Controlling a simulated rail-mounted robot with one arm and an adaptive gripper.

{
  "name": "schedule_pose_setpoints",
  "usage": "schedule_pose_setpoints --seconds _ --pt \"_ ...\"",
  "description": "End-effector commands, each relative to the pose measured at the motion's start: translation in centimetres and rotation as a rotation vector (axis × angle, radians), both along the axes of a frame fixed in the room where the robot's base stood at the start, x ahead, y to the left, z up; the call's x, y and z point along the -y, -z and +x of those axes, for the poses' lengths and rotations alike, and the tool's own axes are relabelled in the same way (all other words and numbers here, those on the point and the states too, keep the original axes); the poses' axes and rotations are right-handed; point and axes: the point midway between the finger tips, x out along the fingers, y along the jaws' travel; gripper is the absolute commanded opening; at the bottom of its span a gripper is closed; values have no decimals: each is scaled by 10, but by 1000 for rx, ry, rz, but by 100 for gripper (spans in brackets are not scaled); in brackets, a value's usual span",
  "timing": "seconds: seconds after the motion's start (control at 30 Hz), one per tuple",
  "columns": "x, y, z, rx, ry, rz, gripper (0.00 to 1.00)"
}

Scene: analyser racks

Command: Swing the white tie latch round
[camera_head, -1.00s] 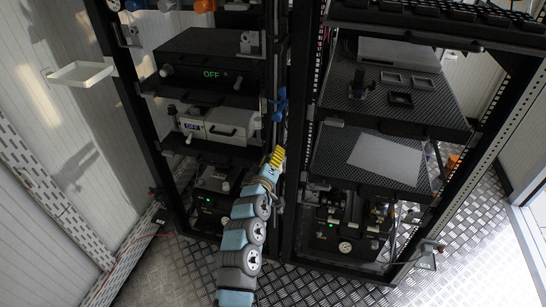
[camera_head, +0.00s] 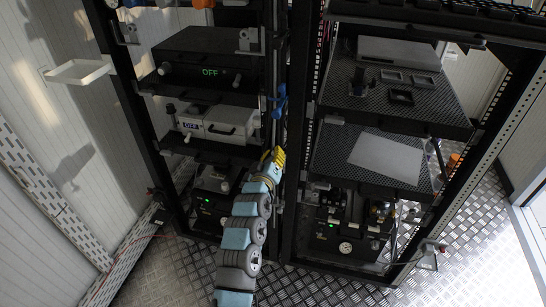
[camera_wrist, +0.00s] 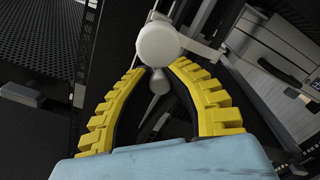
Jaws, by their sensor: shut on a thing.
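The white tie latch (camera_wrist: 159,44) shows in the wrist view as a rounded white knob, with a pale arm running off to the right and a smaller pale knob below it. My gripper (camera_wrist: 160,69) has its yellow ribbed fingers brought in from both sides, tips at the underside of the big knob, shut on the latch. The fingertips hide the exact contact. In the head view my gripper (camera_head: 277,156) is at the upright between the two racks, and I cannot make out the latch there.
Blue handles (camera_head: 280,101) are on the upright just above my gripper. The right rack has a mesh shelf with a grey plate (camera_head: 386,158). Checkered floor (camera_head: 330,285) lies clear in front.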

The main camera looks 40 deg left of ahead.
Motion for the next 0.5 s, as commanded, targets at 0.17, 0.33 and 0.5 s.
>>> schedule_pose_setpoints --seconds 0.17,0.33,0.5 --pt "4 1 2 -71 1 151 0" --pt "8 -1 4 -139 0 294 0" --pt "12 -3 5 -199 0 418 0"
